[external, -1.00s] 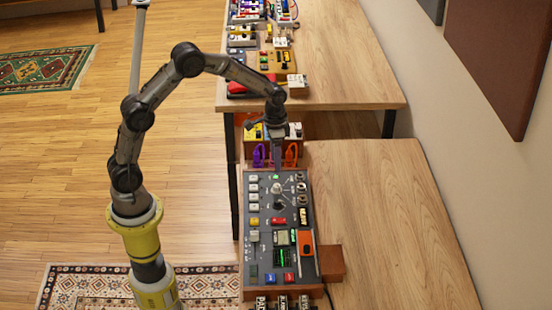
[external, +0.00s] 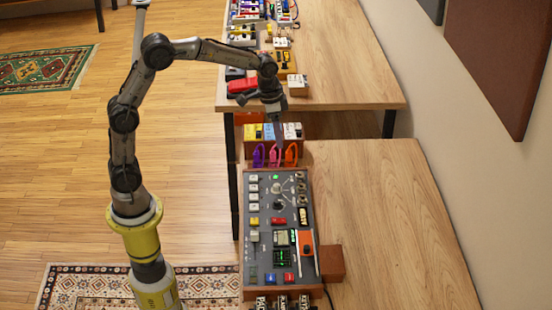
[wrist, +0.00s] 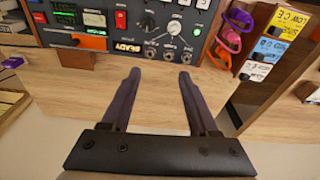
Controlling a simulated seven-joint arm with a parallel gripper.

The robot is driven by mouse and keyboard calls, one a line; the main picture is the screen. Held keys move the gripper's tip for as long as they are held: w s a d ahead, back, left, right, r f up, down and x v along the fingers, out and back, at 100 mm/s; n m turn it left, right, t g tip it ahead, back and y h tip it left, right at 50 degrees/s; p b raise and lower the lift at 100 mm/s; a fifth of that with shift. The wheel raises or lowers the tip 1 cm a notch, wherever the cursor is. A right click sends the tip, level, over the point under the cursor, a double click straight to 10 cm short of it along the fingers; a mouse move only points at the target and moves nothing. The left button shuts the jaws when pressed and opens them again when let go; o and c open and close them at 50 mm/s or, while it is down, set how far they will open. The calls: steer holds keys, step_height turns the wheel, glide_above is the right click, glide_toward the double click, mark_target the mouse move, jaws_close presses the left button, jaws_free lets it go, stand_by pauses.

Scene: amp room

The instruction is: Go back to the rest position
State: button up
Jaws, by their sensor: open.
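My gripper (external: 279,140) is raised over the far end of a grey control panel with wooden sides, near the colored cables. In the wrist view my gripper (wrist: 158,80) shows two dark fingers spread apart with nothing between them. The control panel (external: 266,215) carries knobs, buttons, small screens and an orange block at its right side; it also shows along the top of the wrist view (wrist: 150,15). The fingers appear apart from the panel, above the bare wood in front of it.
Purple and orange cables (wrist: 232,30) hang beside a box of labeled pedals (external: 290,132). The far table (external: 350,60) holds several colorful devices, including a red one (external: 243,86). A small brown block (external: 332,262) stands right of the panel. The near table's right side (external: 390,220) is clear.

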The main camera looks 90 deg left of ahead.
steer(key=s+d+r+m+t, duration=0.2)
steer(key=s+d+r+t, duration=0.1)
steer(key=s+d+r, duration=0.95)
steer(key=s+f+n+t, duration=0.1)
steer(key=s+f, duration=0.6)
steer(key=s, duration=0.6)
steer(key=shift+d+f, duration=0.15)
steer(key=shift+d, duration=0.25)
